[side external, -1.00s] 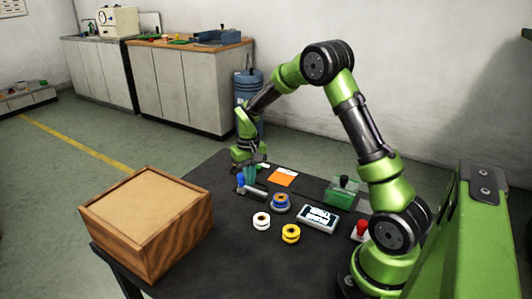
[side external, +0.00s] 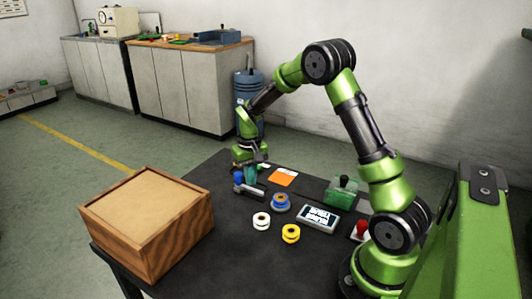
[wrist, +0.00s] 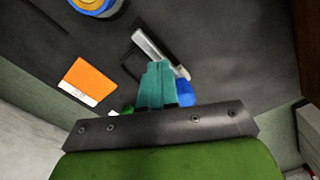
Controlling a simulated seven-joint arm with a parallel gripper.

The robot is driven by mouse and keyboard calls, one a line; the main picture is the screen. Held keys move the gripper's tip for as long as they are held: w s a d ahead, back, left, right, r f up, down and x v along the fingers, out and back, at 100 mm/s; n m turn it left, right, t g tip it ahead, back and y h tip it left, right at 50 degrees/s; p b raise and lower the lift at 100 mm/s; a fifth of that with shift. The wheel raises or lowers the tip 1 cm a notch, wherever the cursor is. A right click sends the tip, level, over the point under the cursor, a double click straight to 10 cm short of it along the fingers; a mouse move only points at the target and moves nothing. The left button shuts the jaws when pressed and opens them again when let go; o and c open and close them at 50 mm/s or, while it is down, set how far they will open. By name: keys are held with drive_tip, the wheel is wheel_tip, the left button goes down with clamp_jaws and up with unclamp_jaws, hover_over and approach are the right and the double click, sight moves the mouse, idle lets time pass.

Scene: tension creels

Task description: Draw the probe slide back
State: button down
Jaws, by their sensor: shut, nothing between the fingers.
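The probe slide is a low grey bar on a dark base, with a blue knob (side external: 238,180) at its far left end in the side view. The grey bar (wrist: 152,46) and the blue knob (wrist: 184,93) also show in the wrist view. My gripper (side external: 250,175) has teal fingers, shut and empty, low beside the knob. In the wrist view the fingertips (wrist: 157,68) are just left of the knob and overlap the near end of the bar. I cannot tell whether they touch the knob.
A blue-and-yellow spool (side external: 280,203), a white spool (side external: 261,221) and a yellow spool (side external: 291,233) stand nearby. An orange card (side external: 284,177), a labelled display (side external: 320,218), a green box (side external: 342,192) and a red button (side external: 361,229) lie rightward. A wooden box (side external: 147,222) stands at left.

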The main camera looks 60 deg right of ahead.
sight(251, 188)
wheel_tip(251, 188, up, 7)
idle(0.8)
drive_tip(key=shift+w+f, duration=0.1)
drive_tip(key=s+a+r+n+t+y, duration=0.1)
drive_tip(key=s+a+r+t, duration=0.2)
drive_tip(key=s+a+r, duration=0.3)
drive_tip(key=s+a+r+n+t+y, duration=0.1)
drive_tip(key=s+a+r+t, duration=0.3)
drive_tip(key=s+a+r, duration=0.3)
drive_tip(key=s+a, duration=0.5)
drive_tip(key=shift+s+a, duration=0.15)
drive_tip(key=shift+s, duration=0.1)
idle(0.6)
